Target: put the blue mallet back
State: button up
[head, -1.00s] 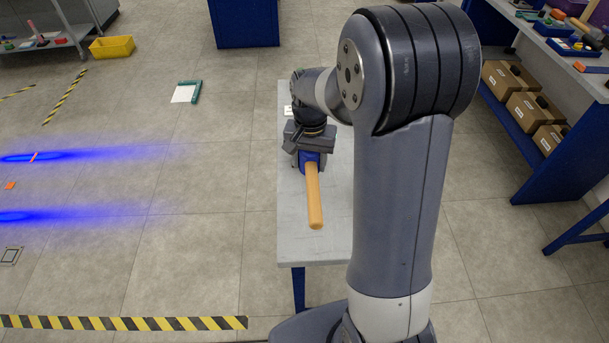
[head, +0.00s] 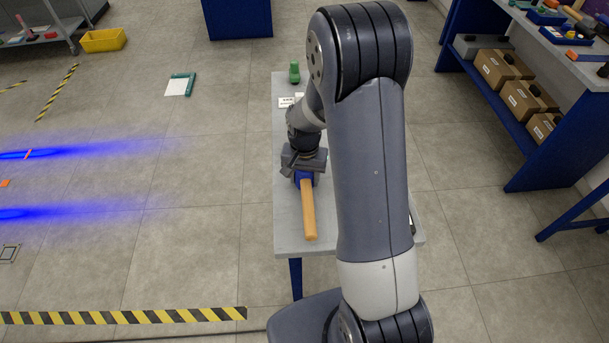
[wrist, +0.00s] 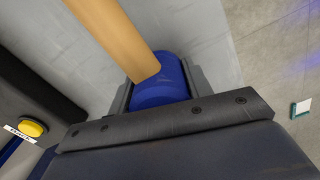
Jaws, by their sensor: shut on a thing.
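The blue mallet has a blue head and a tan wooden handle (head: 308,210). In the head view my gripper (head: 303,176) is shut on its blue head, over the light grey bench top (head: 289,222). The handle points toward the near end of the bench. In the wrist view the blue head (wrist: 160,85) sits between my two fingers, and the handle (wrist: 118,40) runs to the upper left. I cannot tell whether the mallet touches the bench top. My arm hides the bench's right part.
A green object (head: 294,72) and a white label (head: 286,102) are at the bench's far end. A workbench (head: 555,55) with tools and cardboard boxes stands at the right. A yellow bin (head: 103,40) is at the back left. The floor left of the bench is mostly clear.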

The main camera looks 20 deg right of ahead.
jog(key=shift+f, duration=0.15)
jog(key=o, duration=1.3)
notch_tip(320, 180, up, 12)
jog(key=shift+r+b, duration=0.2)
jog(key=shift+b, duration=0.25)
